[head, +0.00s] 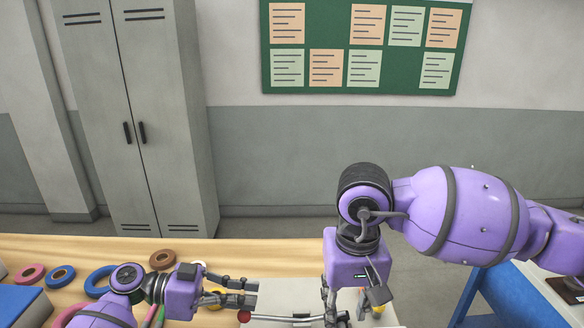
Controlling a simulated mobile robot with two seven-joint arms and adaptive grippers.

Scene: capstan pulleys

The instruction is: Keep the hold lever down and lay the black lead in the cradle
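My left gripper (252,292) reaches in from the left, its fingers apart and pointing right over a pale panel on the bench. A red knob (244,316) on a thin grey rod (285,318) shows just below its fingertips; it looks like the hold lever. I cannot tell whether the fingers touch it. My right gripper (354,300) points down over the pale panel (290,290), fingers spread, with nothing visibly held. I cannot make out the black lead or the cradle; the grippers and the lower picture edge hide part of the panel.
Rolls of tape, such as a blue one (99,281) and a brown one (163,259), lie on the wooden bench (260,249) at left. A blue box (25,308) stands at the left corner. A blue-framed table (497,295) is at right. Grey lockers (135,170) stand behind.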

